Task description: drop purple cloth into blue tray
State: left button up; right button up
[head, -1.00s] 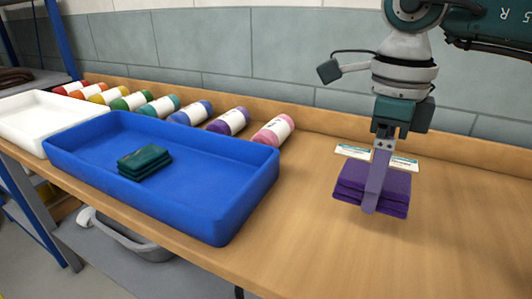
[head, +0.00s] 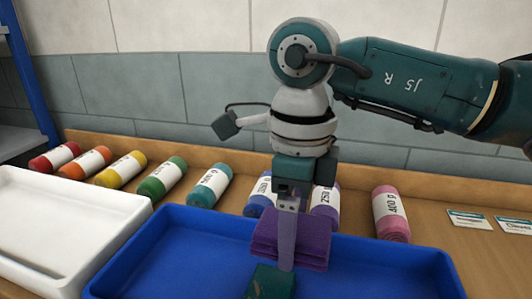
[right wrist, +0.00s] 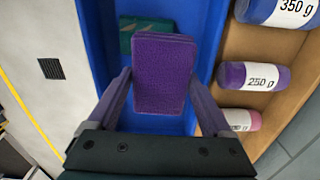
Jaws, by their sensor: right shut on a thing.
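The folded purple cloth (head: 310,245) is held in my right gripper (head: 287,250), above the blue tray (head: 385,270). In the right wrist view the purple cloth (right wrist: 163,75) sits between the two fingers of my right gripper (right wrist: 160,95), with the blue tray (right wrist: 97,40) beneath it. A folded dark green cloth (head: 269,284) lies in the blue tray; it also shows partly behind the purple cloth in the right wrist view (right wrist: 128,27). The head view's lower edge cuts off the tray's near side. My left gripper is not in view.
A white tray (head: 60,225) stands left of the blue tray. Several coloured rolls, such as the pink one (head: 390,212), lie along the back of the wooden bench. Two small cards (head: 470,219) lie at the right. A tiled wall rises behind.

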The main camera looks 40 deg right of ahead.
jog(key=shift+w+a+f, duration=0.1)
jog(key=shift+w+a, duration=0.05)
jog(key=shift+w, duration=0.05)
notch_tip(320, 180, down, 6)
jog(key=b, duration=0.5)
jog(key=shift+s, duration=0.15)
jog(key=o, duration=1)
notch_tip(320, 180, up, 10)
jog(key=shift+r, duration=0.1)
